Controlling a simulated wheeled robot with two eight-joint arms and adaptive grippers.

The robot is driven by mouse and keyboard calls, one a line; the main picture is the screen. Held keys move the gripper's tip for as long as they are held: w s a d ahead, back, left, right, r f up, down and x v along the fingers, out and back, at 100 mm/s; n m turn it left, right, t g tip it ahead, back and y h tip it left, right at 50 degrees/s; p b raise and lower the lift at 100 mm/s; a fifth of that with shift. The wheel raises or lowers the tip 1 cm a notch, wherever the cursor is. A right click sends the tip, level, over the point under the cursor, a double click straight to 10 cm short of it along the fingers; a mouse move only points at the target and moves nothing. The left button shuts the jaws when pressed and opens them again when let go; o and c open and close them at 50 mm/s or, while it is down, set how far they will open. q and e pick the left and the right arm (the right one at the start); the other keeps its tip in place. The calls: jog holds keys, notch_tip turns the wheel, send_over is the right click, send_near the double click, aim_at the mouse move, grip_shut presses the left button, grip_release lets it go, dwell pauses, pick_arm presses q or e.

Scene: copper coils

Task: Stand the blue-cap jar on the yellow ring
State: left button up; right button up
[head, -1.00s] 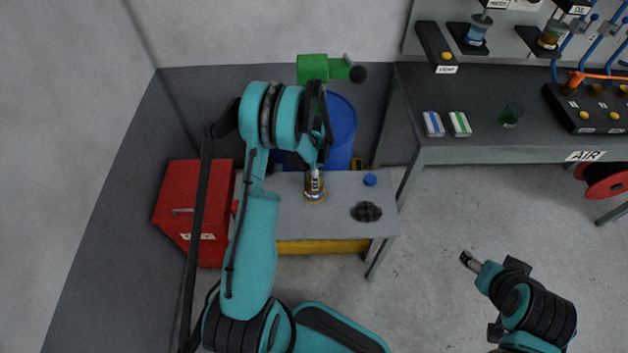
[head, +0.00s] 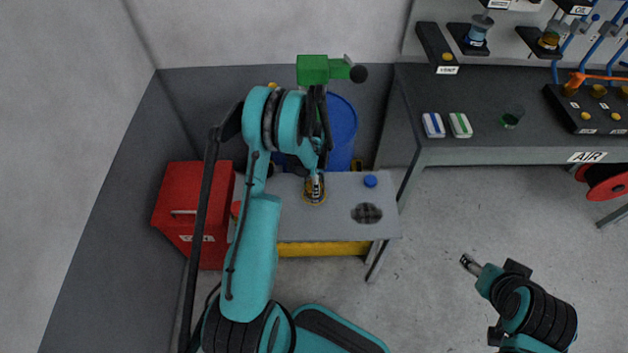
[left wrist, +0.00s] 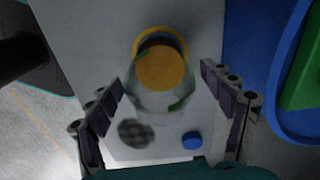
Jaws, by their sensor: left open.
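A clear jar with amber contents (head: 315,187) and a label stands upright on the small grey table, with the yellow ring (head: 306,200) around its base. In the left wrist view the jar (left wrist: 160,98) shows from above, with the yellow ring (left wrist: 160,33) just beyond it. I see no blue cap on it. A blue cap-like disc (head: 370,181) lies apart on the table; it also shows in the left wrist view (left wrist: 191,140). My left gripper (left wrist: 161,76) is open above the jar, its fingers apart on either side. My right gripper (head: 468,262) is away over the floor.
A dark round grate-like patch (head: 367,213) is on the table's right part. A red box (head: 190,205) stands left of the table, and a blue barrel (head: 341,125) behind it. A dark workbench (head: 470,105) is at the upper right. The table's front is clear.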

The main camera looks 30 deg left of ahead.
pick_arm(q)
notch_tip(320, 180, up, 12)
jog(key=p, duration=0.3)
jog(key=shift+p, duration=0.3)
jog(key=s+d+r+n+t, duration=0.2)
jog(key=d+r, duration=0.2)
jog(key=r, duration=0.6)
jog(key=s+d+r+n+t, duration=0.2)
jog(key=s+d+r+n, duration=0.2)
jog(key=s, duration=0.4)
jog(key=s+d+r+n+t, duration=0.3)
jog(key=s+d+r+n, duration=0.1)
jog(key=s+d+r, duration=0.3)
jog(key=shift+s+d+r+n, duration=0.25)
jog(key=shift+s+r+n, duration=0.2)
jog(key=shift+s, duration=0.5)
